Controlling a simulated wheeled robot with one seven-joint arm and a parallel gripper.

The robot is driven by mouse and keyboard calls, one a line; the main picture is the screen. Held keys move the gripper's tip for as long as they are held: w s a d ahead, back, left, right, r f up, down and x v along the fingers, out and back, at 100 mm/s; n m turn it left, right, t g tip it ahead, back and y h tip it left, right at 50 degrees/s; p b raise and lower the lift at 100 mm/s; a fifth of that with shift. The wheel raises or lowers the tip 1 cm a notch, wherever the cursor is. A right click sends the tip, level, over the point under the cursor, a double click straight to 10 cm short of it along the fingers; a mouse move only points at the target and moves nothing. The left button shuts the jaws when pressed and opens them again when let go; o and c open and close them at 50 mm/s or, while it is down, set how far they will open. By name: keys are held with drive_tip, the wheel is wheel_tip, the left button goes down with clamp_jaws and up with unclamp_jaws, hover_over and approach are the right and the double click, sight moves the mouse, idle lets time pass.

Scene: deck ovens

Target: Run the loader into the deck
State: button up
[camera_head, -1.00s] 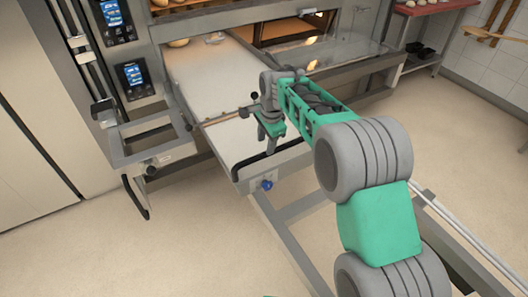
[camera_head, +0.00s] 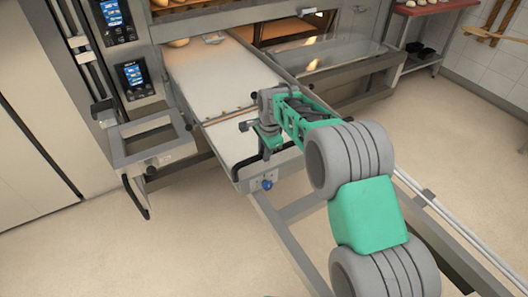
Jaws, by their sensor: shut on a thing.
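The loader (camera_head: 215,85) is a long pale board in a grey metal frame. A thin brown strip (camera_head: 228,116) crosses the board. A black bar handle (camera_head: 245,166) runs along the loader's near end. My gripper (camera_head: 267,156) is at the middle of this handle and shut on it. The arm hides part of the handle and the loader's right side, so the fingertips show poorly.
A grey bracket frame (camera_head: 150,142) juts out left of the loader, below the oven's control panels (camera_head: 134,76). Grey rails (camera_head: 285,240) extend towards me. A red-topped table (camera_head: 430,7) stands at the back right. Floor is clear on both sides.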

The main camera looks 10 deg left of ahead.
clamp_jaws()
idle(0.8)
drive_tip(key=w+a, duration=0.1)
drive_tip(key=w, duration=0.1)
drive_tip(key=w+a+p, duration=0.1)
drive_tip(key=w, duration=0.1)
drive_tip(key=shift+a, duration=0.4)
drive_tip(key=shift+r, duration=0.15)
drive_tip(key=o, duration=0.6)
unclamp_jaws()
drive_tip(key=shift+a, duration=0.15)
drive_tip(key=shift+o, duration=0.6)
